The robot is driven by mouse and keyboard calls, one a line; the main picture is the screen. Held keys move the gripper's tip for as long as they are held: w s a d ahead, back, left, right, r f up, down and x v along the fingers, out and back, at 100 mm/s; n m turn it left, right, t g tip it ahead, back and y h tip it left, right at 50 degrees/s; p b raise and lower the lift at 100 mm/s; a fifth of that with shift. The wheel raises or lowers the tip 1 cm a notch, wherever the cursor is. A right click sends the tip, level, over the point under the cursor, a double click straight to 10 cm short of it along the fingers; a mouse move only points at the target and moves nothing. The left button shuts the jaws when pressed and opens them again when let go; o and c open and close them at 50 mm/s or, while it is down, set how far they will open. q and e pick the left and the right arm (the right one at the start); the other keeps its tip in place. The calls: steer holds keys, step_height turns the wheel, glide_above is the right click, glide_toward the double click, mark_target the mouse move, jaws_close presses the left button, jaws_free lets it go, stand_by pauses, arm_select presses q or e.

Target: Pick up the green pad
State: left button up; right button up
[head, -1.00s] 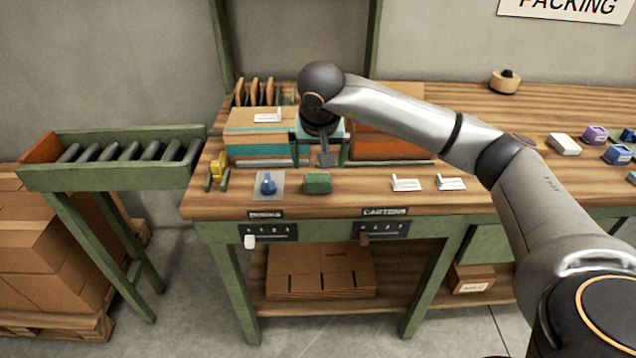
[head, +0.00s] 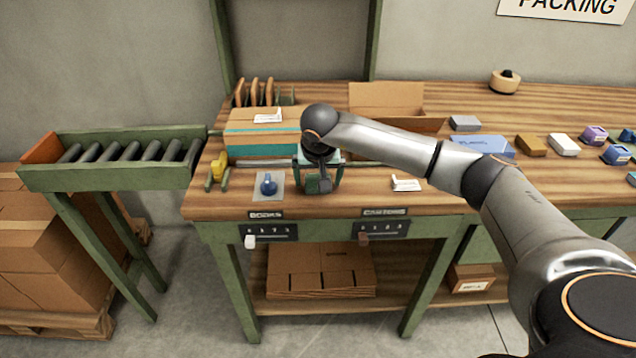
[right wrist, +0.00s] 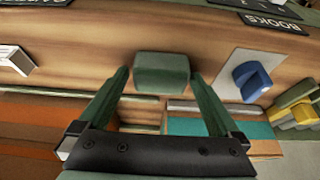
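My left gripper is not in view.
A blue knob (head: 267,186) on a grey plate stands left of the pad. A teal-banded carton (head: 258,142) and an open carton (head: 386,98) stand behind. The bench's front edge is close.

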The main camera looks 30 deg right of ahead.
steer(key=c, duration=1.2)
steer(key=shift+r, duration=0.55)
steer(key=s+a+r, duration=0.2)
steer(key=s+r, duration=0.2)
steer(key=s+a+r+b, duration=0.1)
steer(key=s+a+r, duration=0.2)
steer(key=s+r, duration=0.1)
steer(key=s+a+r, duration=0.2)
steer(key=s+r, duration=0.2)
steer(key=shift+a+b, duration=0.2)
steer(key=shift+b, duration=0.1)
